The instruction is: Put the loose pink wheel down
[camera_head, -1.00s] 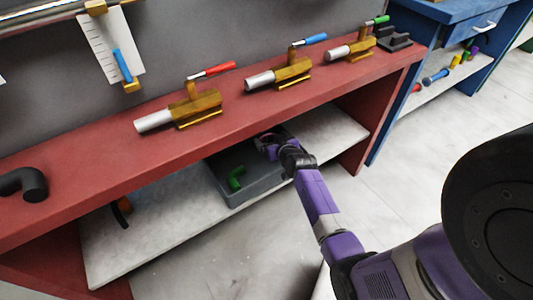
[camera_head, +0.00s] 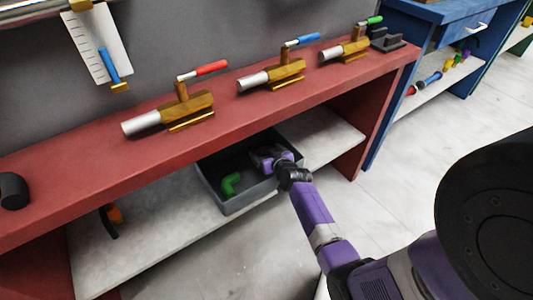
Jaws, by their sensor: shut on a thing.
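My gripper (camera_head: 264,160) is inside or just over the grey tray (camera_head: 236,205), near its far right part, under the red bench top. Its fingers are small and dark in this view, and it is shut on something. The loose pink wheel cannot be made out apart from the purple gripper; the hand and the shade hide it. A green bent piece (camera_head: 230,183) lies in the tray to the left of my gripper.
The tray rests on a pale lower shelf (camera_head: 150,215). The red bench top (camera_head: 225,125) overhangs it, with several brass presses along it. An orange piece (camera_head: 115,214) and a dark bent piece (camera_head: 107,222) lie at the shelf's left. The shelf right of the tray is clear.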

